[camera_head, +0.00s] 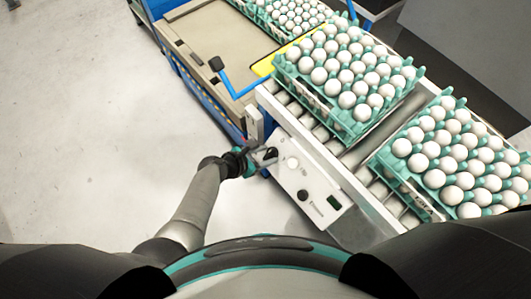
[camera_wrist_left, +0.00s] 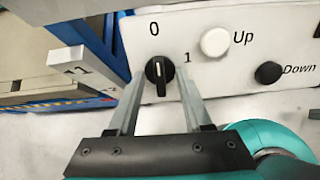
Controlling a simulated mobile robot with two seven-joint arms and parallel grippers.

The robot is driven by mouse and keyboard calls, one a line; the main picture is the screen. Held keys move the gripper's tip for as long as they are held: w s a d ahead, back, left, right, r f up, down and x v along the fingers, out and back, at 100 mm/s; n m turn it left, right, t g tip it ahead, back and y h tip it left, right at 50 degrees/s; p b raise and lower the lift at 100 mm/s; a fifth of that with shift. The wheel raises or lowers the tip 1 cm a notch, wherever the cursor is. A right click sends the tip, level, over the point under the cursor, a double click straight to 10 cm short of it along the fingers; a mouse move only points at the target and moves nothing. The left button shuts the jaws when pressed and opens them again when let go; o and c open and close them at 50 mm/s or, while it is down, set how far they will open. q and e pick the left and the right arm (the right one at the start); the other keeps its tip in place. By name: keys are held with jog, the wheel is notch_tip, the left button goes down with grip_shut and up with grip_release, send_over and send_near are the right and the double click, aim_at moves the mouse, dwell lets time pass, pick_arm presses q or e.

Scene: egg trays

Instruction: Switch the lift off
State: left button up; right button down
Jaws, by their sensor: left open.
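The white control panel (camera_head: 318,180) is on the side of the conveyor in the head view. It also fills the top of the left wrist view (camera_wrist_left: 225,82). Its black rotary knob (camera_wrist_left: 159,70) has a light mark that stands upright, roughly toward the printed 0; a 1 is printed to its right. My left gripper (camera_wrist_left: 160,88) is open, with one finger on each side of the knob. Whether the fingers touch it I cannot tell. In the head view the left gripper (camera_head: 260,158) is at the panel's left end. My right gripper is not in view.
A white Up button (camera_wrist_left: 215,42) and a black Down button (camera_wrist_left: 269,73) are right of the knob. Green trays of white eggs (camera_head: 318,88) stand on the rollers. A blue-framed lift platform (camera_head: 205,45) is at the upper left. The floor at left is clear.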

pick_arm(q)
jog(key=p+v, duration=0.7)
jog(key=v, duration=0.2)
jog(key=shift+f, duration=0.1)
dwell(0.3)
jog(key=s+a+f+m+g+y+b, duration=0.1)
jog(key=s+a+f+m+y, duration=0.1)
jog(key=s+a+f+m, duration=0.3)
jog(key=s+a+f+m+g+y+b, duration=0.2)
jog(key=s+a+f+m, duration=0.3)
jog(key=s+m, duration=0.8)
jog(key=s+a+f+m+g+y+b, duration=0.1)
jog(key=s+a+f+m+y+b, duration=0.1)
jog(key=s+a+f+m, duration=0.3)
jog(key=s+f+m+y, duration=0.1)
jog(key=s+f+m, duration=0.3)
jog(key=s+f, duration=0.1)
jog(key=shift+s+a+f+g+y, duration=0.2)
jog(key=shift+s+a+g+y, duration=0.15)
jog(key=shift+s, duration=0.3)
